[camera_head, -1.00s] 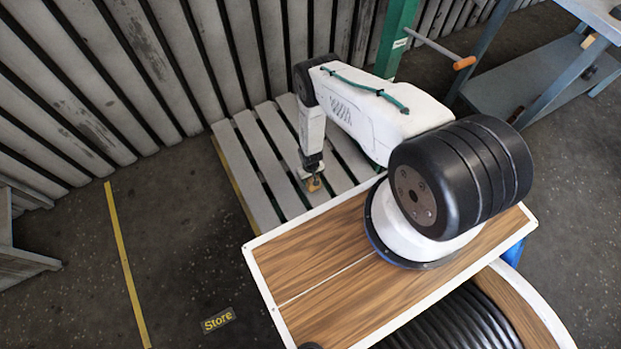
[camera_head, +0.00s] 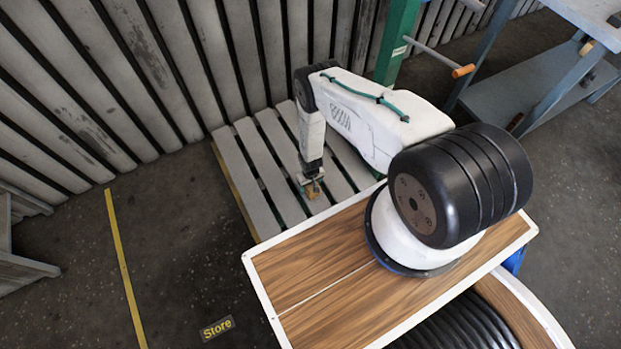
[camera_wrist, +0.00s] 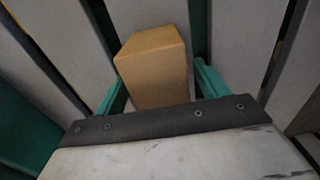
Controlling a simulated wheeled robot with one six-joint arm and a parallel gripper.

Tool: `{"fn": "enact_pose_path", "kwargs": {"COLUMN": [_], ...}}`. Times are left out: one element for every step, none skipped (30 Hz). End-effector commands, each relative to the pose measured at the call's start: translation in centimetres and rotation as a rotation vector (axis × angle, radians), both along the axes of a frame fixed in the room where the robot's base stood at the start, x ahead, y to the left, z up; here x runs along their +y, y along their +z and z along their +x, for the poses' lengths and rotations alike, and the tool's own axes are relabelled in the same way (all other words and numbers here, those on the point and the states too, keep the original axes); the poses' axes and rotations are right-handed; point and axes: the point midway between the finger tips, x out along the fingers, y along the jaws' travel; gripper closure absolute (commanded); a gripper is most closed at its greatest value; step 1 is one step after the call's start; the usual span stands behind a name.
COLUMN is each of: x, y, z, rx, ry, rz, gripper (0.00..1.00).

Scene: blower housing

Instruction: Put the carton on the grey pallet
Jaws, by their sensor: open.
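The carton (camera_wrist: 152,68) is a small tan-orange box. In the wrist view it stands on the slats between the two green fingers of my gripper (camera_wrist: 158,88), which are open and apart on either side of it. In the head view the carton (camera_head: 312,190) is a small tan patch at the tip of my gripper (camera_head: 310,181), partly hidden by it. The grey pallet (camera_head: 262,165) lies on the floor against the wall, with pale slats and dark gaps. The carton is over its slats; the carton's underside is hidden.
A slatted grey wall (camera_head: 150,60) rises behind the pallet. A green post (camera_head: 397,40) stands at the pallet's far right, with an orange-tipped bar (camera_head: 462,71). A blue-grey bench (camera_head: 535,85) is at the right. The floor left of the pallet is clear, with a yellow line (camera_head: 124,265).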

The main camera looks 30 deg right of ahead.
Motion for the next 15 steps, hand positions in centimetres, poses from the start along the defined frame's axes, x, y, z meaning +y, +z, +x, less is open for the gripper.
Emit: {"fn": "enact_pose_path", "kwargs": {"x": [0.0,0.0,0.0,0.0,0.0,0.0,0.0,0.0,0.0,0.0,0.0,0.0,0.0,0.0,0.0], "y": [0.9,1.4,2.2,2.8,3.5,4.3,5.0,5.6,6.5,7.0,7.6,8.3,8.7,9.1,9.7], "z": [0.2,0.2,0.1,0.1,0.2,0.2,0.1,0.1,0.1,0.1,0.1,0.1,0.1,0.1,0.0], "rx": [-0.002,-0.002,-0.001,-0.001,-0.002,-0.002,-0.002,-0.001,-0.001,-0.001,-0.001,-0.002,-0.001,-0.001,-0.001], "ry": [0.0,0.0,0.0,0.0,0.0,0.0,0.001,0.001,0.001,0.001,0.001,0.001,0.001,0.0,0.0], "rz": [0.0,0.0,0.0,0.0,0.0,0.0,0.0,0.0,0.0,0.0,0.0,0.0,0.0,0.0,0.0], "gripper": [0.27,0.27,0.27,0.27,0.27,0.27,0.27,0.27,0.27,0.27,0.27,0.27,0.27,0.27,0.27]}}
